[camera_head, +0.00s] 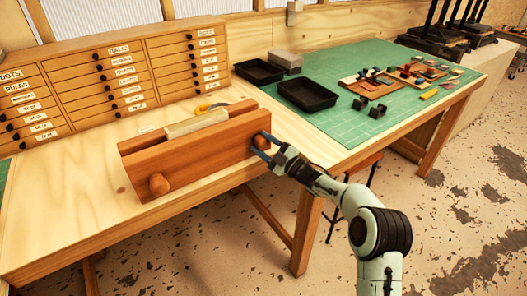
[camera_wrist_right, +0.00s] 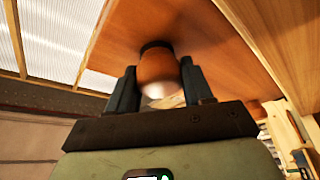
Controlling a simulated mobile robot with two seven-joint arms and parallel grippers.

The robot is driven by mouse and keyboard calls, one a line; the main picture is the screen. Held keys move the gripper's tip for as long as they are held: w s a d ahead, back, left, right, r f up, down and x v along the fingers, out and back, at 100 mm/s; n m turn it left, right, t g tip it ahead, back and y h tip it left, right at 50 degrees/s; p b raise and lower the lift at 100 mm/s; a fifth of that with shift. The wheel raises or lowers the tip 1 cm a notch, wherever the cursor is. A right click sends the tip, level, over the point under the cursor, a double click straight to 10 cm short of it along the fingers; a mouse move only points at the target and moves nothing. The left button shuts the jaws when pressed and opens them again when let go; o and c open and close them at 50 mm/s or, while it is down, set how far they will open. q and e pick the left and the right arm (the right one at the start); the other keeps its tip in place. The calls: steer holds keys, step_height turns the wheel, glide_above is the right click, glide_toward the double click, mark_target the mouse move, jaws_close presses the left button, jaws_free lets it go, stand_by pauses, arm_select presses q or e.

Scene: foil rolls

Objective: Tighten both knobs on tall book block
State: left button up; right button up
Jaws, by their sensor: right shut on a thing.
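A wooden press (camera_head: 200,150) stands on the pale workbench, with a light book block (camera_head: 196,124) upright between its two boards. A round wooden knob (camera_head: 158,184) sticks out of the front board at the left. My right gripper (camera_head: 264,143) is at the right knob, which it mostly hides in the head view. In the right wrist view, that right knob (camera_wrist_right: 157,70) sits between the two fingers of my right gripper (camera_wrist_right: 157,85), and the gripper is shut on it. My left gripper is not in view.
A wooden drawer cabinet (camera_head: 125,70) stands behind the press. Black trays (camera_head: 307,95) and small parts lie on the green mat (camera_head: 350,125) at the right. A yellow tape roll (camera_head: 212,107) lies behind the press. The bench left of the press is clear.

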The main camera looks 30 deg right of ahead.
steer(key=m+b, duration=0.1)
steer(key=m, duration=0.1)
steer(key=m+t+h+b, duration=0.1)
steer(key=m, duration=0.1)
steer(key=m+t+h+b, duration=0.1)
steer(key=m+b, duration=0.1)
steer(key=shift+f, duration=0.25)
steer(key=m+h+b, duration=0.1)
steer(key=m, duration=0.1)
steer(key=m+t+h+b, duration=0.1)
steer(key=m, duration=0.2)
steer(key=shift+r+h, duration=0.1)
steer(key=shift+h, duration=0.2)
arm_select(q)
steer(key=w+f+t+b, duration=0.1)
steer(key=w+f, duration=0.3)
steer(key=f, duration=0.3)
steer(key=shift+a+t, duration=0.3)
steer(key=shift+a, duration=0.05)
arm_select(e)
steer(key=shift+m+h, duration=0.6)
steer(key=shift+m, duration=0.5)
steer(key=shift+r, duration=0.1)
steer(key=o, duration=1)
steer(key=shift+s, duration=0.1)
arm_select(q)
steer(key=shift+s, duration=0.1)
arm_select(e)
steer(key=shift+o, duration=0.2)
